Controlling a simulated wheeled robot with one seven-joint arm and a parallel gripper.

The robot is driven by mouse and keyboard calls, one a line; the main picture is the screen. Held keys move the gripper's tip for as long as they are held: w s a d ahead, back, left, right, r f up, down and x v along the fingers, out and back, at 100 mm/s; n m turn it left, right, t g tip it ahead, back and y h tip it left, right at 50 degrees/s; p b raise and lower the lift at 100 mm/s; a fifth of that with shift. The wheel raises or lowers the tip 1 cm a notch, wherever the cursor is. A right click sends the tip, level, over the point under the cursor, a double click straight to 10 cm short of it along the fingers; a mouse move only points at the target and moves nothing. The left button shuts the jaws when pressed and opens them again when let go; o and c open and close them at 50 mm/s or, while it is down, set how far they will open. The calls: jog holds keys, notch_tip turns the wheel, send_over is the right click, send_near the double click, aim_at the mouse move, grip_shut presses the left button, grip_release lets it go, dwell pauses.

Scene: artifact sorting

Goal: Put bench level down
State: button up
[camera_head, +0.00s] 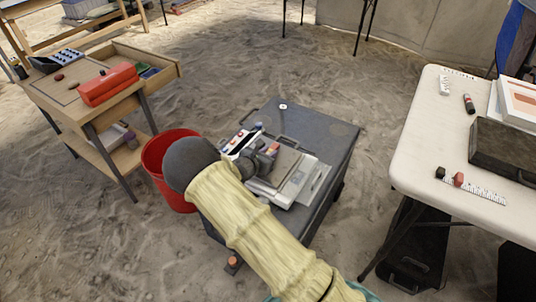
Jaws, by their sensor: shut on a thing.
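My arm reaches from the bottom right over a dark grey case-like bench (325,130). My gripper (254,150) is low over its left part, shut on the bench level (240,142). The bench level shows as a short pale and dark bar with a red patch. My wrist and forearm cover part of the view there, and the fingertips are small and partly hidden. I cannot tell whether the level touches the surface below it.
A flat grey device (296,182) lies right of my gripper. A red bucket (155,160) stands left. A wooden table (60,100) holds a red toolbox (108,84). The case's back right is mostly clear.

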jog(key=shift+r, duration=0.1)
jog(key=o, duration=1)
jog(key=p+v, duration=0.3)
jog(key=v, duration=0.9)
jog(key=shift+s, duration=0.1)
